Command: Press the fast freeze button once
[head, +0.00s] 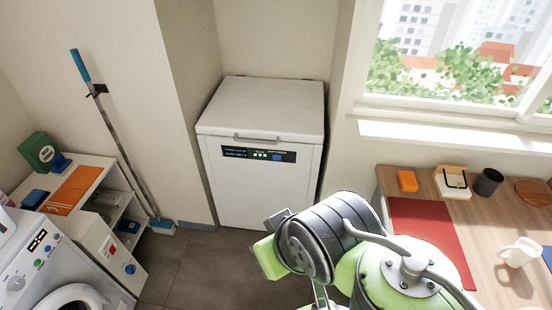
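A white chest freezer (258,190) stands in an alcove at the back, with its lid (262,105) shut. A dark control panel (236,152) runs across the upper front, below the lid handle (264,138). The panel has blue display text on its left, several small green-white dots in the middle and a blue square button (277,157) on the right. The labels are too small to read, so I cannot tell for sure which is the fast freeze button. My arm is at the lower right, in front of and apart from the freezer; I cannot make out my gripper's fingers.
A wooden table (425,184) on the right holds a red mat (428,232), a white mug (519,252) and a dark cup (488,182). A washing machine (50,262), a low shelf (70,215) and a leaning mop (118,140) are left. The floor (195,265) before the freezer is open.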

